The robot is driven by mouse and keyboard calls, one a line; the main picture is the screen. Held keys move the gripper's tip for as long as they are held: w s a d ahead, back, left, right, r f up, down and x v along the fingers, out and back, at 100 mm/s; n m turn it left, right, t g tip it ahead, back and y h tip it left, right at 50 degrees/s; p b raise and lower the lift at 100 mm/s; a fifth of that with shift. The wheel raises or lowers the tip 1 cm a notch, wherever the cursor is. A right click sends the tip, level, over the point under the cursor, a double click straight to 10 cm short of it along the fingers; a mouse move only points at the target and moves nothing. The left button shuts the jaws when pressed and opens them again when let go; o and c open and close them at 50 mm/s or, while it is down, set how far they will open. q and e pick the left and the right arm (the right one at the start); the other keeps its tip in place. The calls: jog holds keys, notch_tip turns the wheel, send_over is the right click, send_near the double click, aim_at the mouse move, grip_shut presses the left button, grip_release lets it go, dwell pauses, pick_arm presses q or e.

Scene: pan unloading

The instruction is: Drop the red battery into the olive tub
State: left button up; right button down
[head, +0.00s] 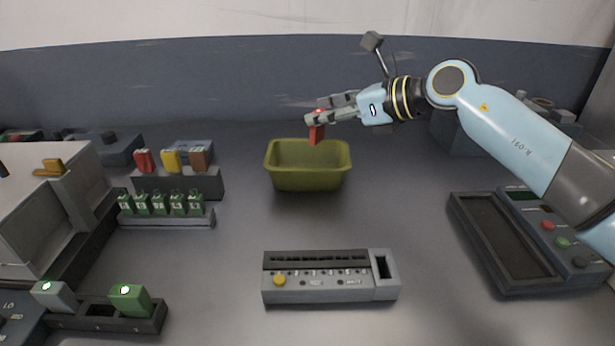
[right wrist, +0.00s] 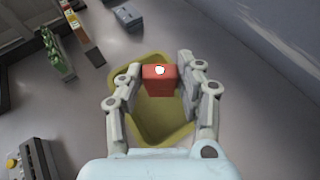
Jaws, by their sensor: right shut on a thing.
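The olive tub (head: 308,180) stands on the grey table in the middle of the head view. My right gripper (head: 318,117) is shut on the red battery (head: 317,134) and holds it above the tub, over its far rim in the head view. In the right wrist view the red battery (right wrist: 159,79) sits between the two fingers, with the olive tub (right wrist: 150,130) below and behind it. The tub's inside looks empty where it shows. Another red block (head: 145,161) stands in a rack at the left. My left gripper is not in view.
A rack (head: 180,185) with red, yellow and brown blocks and a row of green blocks (head: 160,204) stand left of the tub. A grey device (head: 330,289) lies in front, and a dark tray unit (head: 500,240) at the right. The table around the tub is clear.

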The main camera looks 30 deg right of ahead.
jog(key=c, duration=0.8)
grip_release()
jog(key=shift+o, duration=0.2)
jog(key=v, duration=1.2)
jog(key=shift+s+a, duration=0.1)
